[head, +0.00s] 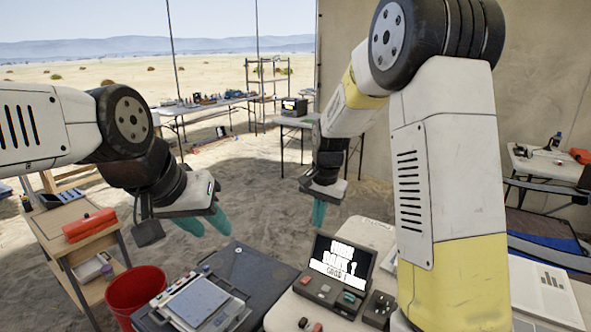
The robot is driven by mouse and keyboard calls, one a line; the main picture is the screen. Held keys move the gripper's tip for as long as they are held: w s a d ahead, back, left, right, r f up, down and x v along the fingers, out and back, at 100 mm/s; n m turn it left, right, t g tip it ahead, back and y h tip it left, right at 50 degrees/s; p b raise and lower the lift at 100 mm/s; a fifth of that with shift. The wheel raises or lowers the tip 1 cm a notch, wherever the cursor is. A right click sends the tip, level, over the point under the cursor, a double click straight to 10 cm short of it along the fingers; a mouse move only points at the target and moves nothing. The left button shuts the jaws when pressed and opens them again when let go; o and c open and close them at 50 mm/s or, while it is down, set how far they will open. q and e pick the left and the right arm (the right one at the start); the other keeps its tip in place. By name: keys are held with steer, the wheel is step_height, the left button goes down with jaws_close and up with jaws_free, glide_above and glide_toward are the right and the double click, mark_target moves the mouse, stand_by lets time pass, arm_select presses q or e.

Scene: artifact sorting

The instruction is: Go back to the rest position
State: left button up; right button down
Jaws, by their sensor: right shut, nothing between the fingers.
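My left gripper (211,229) hangs at the left centre above the sandy ground, behind the dark case. Its two teal fingers stand apart with nothing seen between them. My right gripper (319,215) points down right of centre, beyond the small screen device. Its teal fingers are together and hold nothing. Both grippers are clear of the tables and objects. My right arm crosses the right half of the view and hides part of the table behind it.
A screen device with buttons (340,262) stands on the near white table (285,313). A grey device (195,300) lies on a dark case (255,270). A red bucket (135,290) and a wooden shelf with a red box (90,226) stand left. Further tables stand behind.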

steer(key=s+d+r+n+t, duration=0.1)
steer(key=s+r, duration=0.3)
steer(key=s, duration=0.4)
steer(key=s+d+r+n+t+y, duration=0.1)
steer(key=s+d+r+n+t, duration=0.1)
steer(key=s+r, duration=0.3)
steer(key=s+d+r+n+t, duration=0.1)
steer(key=s+d+r+n, duration=0.2)
steer(key=s, duration=0.8)
step_height(320, 180, up, 2)
steer(key=shift+d+r+t, duration=0.25)
steer(key=shift+d+t, duration=0.05)
steer(key=shift+d, duration=0.3)
steer(key=shift+s+d, duration=0.1)
steer(key=shift+s, duration=0.05)
